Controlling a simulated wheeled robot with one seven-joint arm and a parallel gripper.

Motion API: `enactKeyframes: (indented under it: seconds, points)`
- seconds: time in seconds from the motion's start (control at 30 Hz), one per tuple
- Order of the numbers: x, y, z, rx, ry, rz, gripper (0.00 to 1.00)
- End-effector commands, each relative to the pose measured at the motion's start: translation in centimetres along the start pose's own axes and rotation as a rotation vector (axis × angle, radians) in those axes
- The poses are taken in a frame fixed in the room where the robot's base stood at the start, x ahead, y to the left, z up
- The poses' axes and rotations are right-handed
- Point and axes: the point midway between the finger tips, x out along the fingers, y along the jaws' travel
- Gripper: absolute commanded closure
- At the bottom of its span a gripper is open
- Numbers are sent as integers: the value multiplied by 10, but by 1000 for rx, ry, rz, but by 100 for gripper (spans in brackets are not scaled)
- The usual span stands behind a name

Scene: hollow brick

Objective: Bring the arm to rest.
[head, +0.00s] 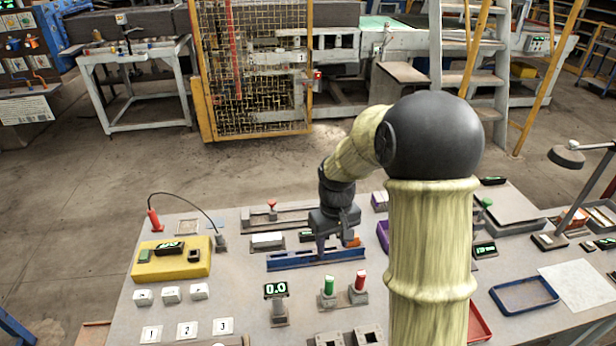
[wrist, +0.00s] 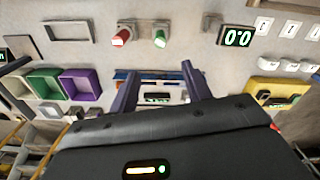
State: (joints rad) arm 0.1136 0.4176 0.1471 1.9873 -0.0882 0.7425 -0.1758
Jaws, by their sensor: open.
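My gripper (head: 334,240) is above the blue rail (head: 290,259) in the middle of the table in the head view. My arm reaches out from the lower right and bends down there. In the wrist view my gripper (wrist: 158,82) has its two dark fingers spread apart, with no object held between them. A small white-framed device with a dark display (wrist: 157,98) shows beyond the gap between the fingers. Part of the blue rail is hidden behind the fingers and the gripper body.
The table (head: 240,291) is crowded. A yellow box (head: 172,262) stands left, a 0.0 display (head: 276,290) and green (head: 329,284) and red (head: 360,281) handles stand in front. A blue tray (head: 525,295) and a lamp (head: 567,157) are right.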

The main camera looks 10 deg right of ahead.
Motion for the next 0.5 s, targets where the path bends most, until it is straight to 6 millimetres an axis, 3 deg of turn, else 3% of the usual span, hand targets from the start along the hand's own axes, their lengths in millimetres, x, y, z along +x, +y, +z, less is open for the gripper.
enactKeyframes:
  seconds: [0.17,0.27,0.5]
  points:
    - [-3,-2,8,12,11,5,51]
    - [-8,-8,24,41,39,14,51]
    - [-18,-26,92,167,152,33,51]
